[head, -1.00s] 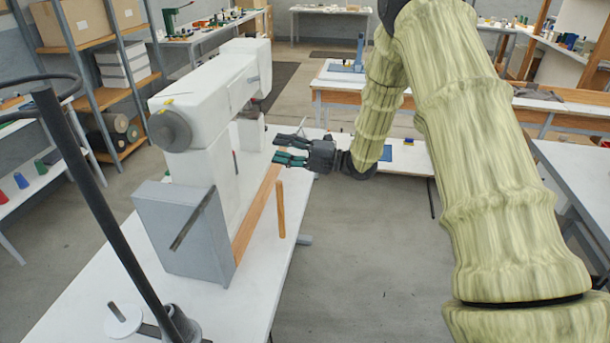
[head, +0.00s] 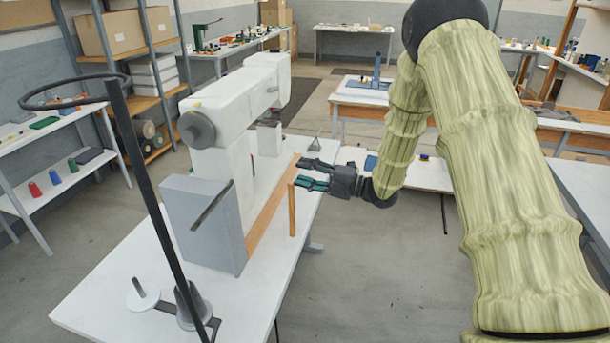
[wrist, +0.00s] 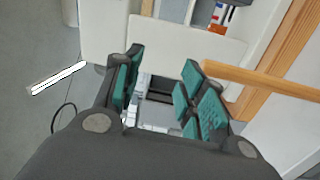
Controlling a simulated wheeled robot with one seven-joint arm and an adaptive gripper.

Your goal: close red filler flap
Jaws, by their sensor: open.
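I cannot make out a red filler flap for certain. A small orange-red patch (wrist: 216,28) shows beyond the fingers in the wrist view, but I cannot tell what it belongs to. My gripper (head: 300,172) is open, its green-padded fingers pointing left toward the press, close to the top of an upright wooden post. The wrist view shows nothing held between the fingers (wrist: 162,65).
The wooden post (head: 292,212) rises near the table's right edge; it also shows beside the right finger in the wrist view (wrist: 265,82). A black stand with a ring (head: 150,190) is at the near left. Open floor (head: 385,270) lies right of the table.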

